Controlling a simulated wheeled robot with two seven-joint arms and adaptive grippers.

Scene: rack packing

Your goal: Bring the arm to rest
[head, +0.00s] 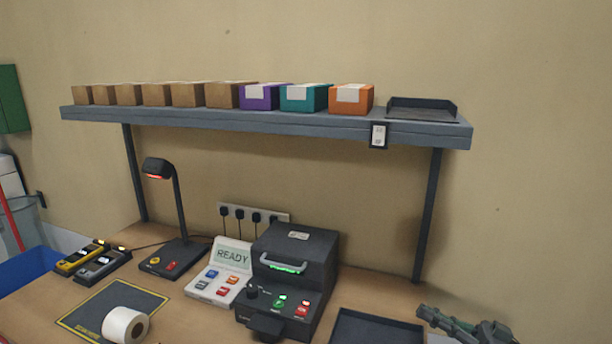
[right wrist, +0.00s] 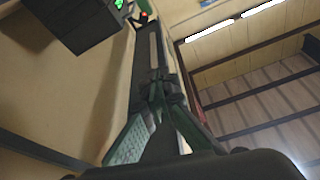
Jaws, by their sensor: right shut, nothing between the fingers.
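My right gripper (head: 426,311) is at the lower right of the head view, above the desk beside a dark tray. It is shut and empty. In the right wrist view its closed fingers (right wrist: 155,85) point up the picture, with the ceiling to the right and a wall to the left. My left gripper does not show in either view.
A dark tray (head: 372,329) lies left of the right gripper. A black machine (head: 315,262), a READY panel (head: 232,257), a scanner stand (head: 180,215) and a white roll (head: 126,326) stand on the desk. A shelf (head: 270,121) with boxes runs above.

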